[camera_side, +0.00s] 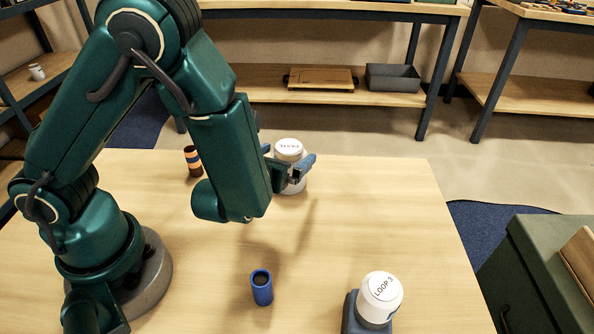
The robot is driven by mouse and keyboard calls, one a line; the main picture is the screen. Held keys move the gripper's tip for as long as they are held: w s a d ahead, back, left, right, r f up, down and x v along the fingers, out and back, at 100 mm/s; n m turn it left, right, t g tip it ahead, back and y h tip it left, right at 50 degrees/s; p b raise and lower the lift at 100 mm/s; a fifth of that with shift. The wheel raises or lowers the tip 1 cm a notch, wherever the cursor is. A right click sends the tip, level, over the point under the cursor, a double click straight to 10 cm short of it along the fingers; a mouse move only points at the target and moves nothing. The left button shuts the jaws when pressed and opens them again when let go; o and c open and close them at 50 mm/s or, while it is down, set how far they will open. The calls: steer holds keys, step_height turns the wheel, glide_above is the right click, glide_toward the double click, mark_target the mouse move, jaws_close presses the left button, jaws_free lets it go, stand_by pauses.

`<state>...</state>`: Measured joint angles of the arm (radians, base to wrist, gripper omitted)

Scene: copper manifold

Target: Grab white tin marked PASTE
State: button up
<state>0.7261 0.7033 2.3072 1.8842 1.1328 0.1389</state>
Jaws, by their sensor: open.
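The white tin (289,147) stands upright on the wooden table (400,230), with dark lettering on its lid that appears upside down and reads like PASTE. My gripper (289,164) is open at the tin, with a blue-grey fingertip on either side of it in the picture. The fingers hide part of the tin's front. I cannot tell whether they touch it.
A second white tin marked LOOP 3 (381,294) sits tilted on a dark blue-grey stand (352,318) at the front. A blue tube (262,288) stands at front centre. A dark, copper-banded cylinder (193,161) stands left of my forearm. The table's right side is clear.

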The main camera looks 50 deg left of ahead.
step_height(320, 180, down, 2)
steer(key=shift+f, duration=0.25)
steer(key=shift+x, duration=2.55)
steer(key=shift+c, duration=0.3)
steer(key=c, duration=1.5)
